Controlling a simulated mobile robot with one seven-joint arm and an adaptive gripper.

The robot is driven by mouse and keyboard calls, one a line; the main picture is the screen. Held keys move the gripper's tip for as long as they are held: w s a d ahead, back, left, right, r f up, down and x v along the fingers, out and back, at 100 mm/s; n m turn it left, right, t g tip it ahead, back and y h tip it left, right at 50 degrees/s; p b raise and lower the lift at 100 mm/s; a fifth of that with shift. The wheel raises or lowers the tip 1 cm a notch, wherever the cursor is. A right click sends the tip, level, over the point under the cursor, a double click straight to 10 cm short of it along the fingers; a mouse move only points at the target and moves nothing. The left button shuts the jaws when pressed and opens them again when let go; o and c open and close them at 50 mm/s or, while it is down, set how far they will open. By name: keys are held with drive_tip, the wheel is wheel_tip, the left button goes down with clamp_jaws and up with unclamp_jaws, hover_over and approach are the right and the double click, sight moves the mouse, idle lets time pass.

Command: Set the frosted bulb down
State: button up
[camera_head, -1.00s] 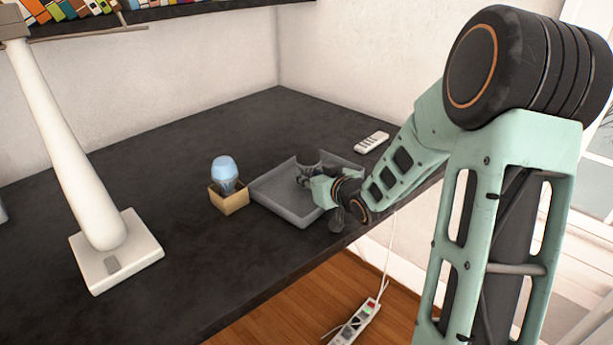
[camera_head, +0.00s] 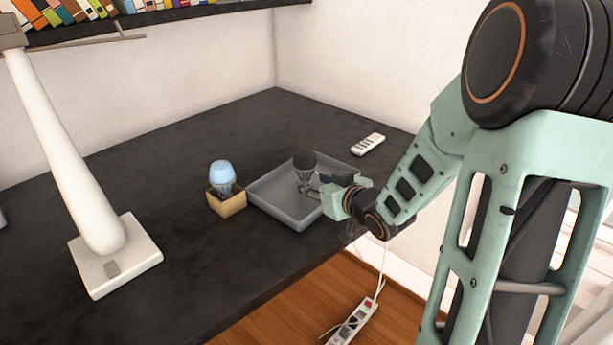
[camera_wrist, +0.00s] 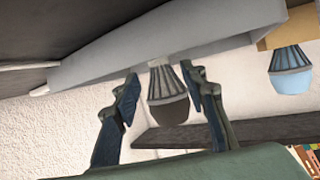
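A bulb with a dark grey dome and finned base (camera_head: 304,163) stands upright in the grey tray (camera_head: 272,208). It also shows in the upside-down wrist view (camera_wrist: 168,100), its base at the tray. My gripper (camera_head: 316,187) is low over the tray's right side. In the wrist view its fingers (camera_wrist: 161,82) are spread either side of the bulb, with a gap at least on the left. A second bulb (camera_head: 222,175), pale blue, stands in a small tan box (camera_head: 229,207) left of the tray. I cannot tell by look which bulb is called frosted.
A white lamp-like stand (camera_head: 115,260) is at the left of the dark table (camera_head: 160,180). A white remote (camera_head: 368,144) lies behind the tray. A power strip (camera_head: 353,322) is on the floor. The table's middle left is clear.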

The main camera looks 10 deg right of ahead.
drive_tip(key=p+v, duration=0.1)
drive_tip(key=v, duration=0.5)
drive_tip(key=shift+s, duration=0.15)
